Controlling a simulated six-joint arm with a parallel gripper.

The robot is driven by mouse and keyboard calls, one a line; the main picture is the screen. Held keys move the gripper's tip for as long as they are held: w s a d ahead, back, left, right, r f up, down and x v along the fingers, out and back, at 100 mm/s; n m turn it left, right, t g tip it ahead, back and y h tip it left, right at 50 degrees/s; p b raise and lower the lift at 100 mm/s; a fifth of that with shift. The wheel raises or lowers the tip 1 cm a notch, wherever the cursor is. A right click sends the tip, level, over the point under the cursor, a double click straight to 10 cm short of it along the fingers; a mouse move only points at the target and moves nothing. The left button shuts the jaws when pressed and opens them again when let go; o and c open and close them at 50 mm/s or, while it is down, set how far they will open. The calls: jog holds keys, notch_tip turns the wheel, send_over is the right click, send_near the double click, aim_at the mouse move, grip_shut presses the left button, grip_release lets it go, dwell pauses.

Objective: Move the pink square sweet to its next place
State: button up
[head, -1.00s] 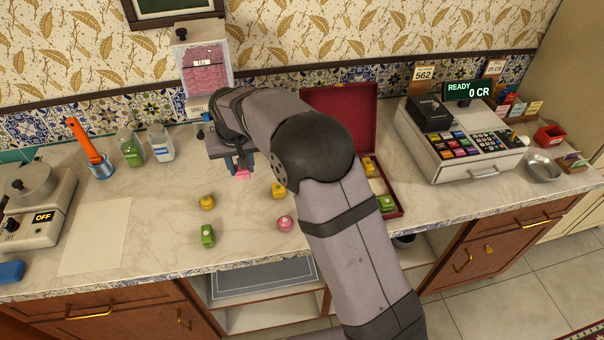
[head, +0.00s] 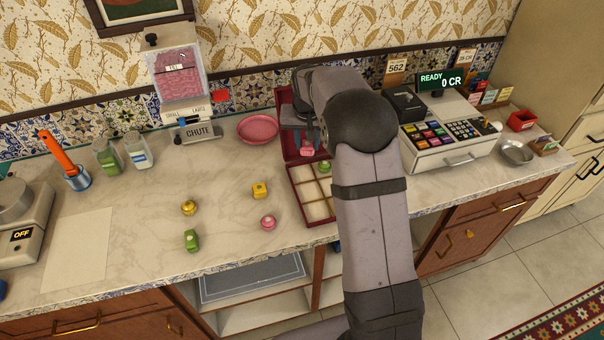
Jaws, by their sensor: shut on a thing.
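My gripper (head: 306,141) is shut on the pink square sweet (head: 307,150), which shows just below the fingers. It is over the back part of the red sweet box (head: 303,212), in front of the raised lid (head: 285,103). I cannot tell how high the sweet is above the box. The box has pale compartments, and the front ones in view look empty. A green sweet (head: 324,166) is in the box, just right of the held sweet. My arm hides the right side of the box.
On the counter left of the box are a yellow square sweet (head: 260,190), a pink round one (head: 268,222), a yellow round one (head: 189,207) and a green one (head: 192,240). A pink plate (head: 258,129) lies behind them. The cash register (head: 450,140) stands to the right.

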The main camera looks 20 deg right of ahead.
jog(key=shift+w+a+r+n+y, duration=0.1)
jog(key=shift+w+a+n+y, duration=0.15)
jog(key=shift+a+n, duration=0.55)
jog(key=shift+d+n+y, duration=0.1)
jog(key=shift+n+y, duration=0.25)
jog(key=shift+n, duration=0.85)
jog(key=shift+f+p, duration=1.65)
jog(key=shift+f, duration=3.35)
jog(key=shift+f, duration=0.2)
jog(key=o, duration=0.7)
jog(key=shift+o, duration=0.2)
jog(key=shift+r, duration=0.1)
